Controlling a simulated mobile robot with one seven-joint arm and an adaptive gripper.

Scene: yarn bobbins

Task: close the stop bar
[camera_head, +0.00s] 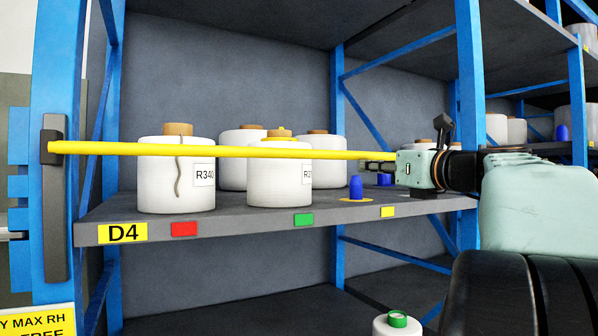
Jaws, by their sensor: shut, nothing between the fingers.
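The yellow stop bar (225,151) runs nearly level across the front of the shelf (250,222), in front of the bobbins. Its left end sits at a dark bracket (51,140) on the left blue post. Its right end reaches my gripper and is hidden there, so I cannot tell whether it is seated at the right post. My gripper (384,169) is at the right end of the bar, shut and empty. Its fingers are small and partly hidden. I cannot tell whether they touch the bar.
Several white bobbins stand on the shelf, including a front left one (165,195) with a loose brown strand and a front middle one (275,190). A blue cone (355,188) stands near my gripper. The right blue post (470,80) is close to my arm. A green-topped bobbin (397,323) is below.

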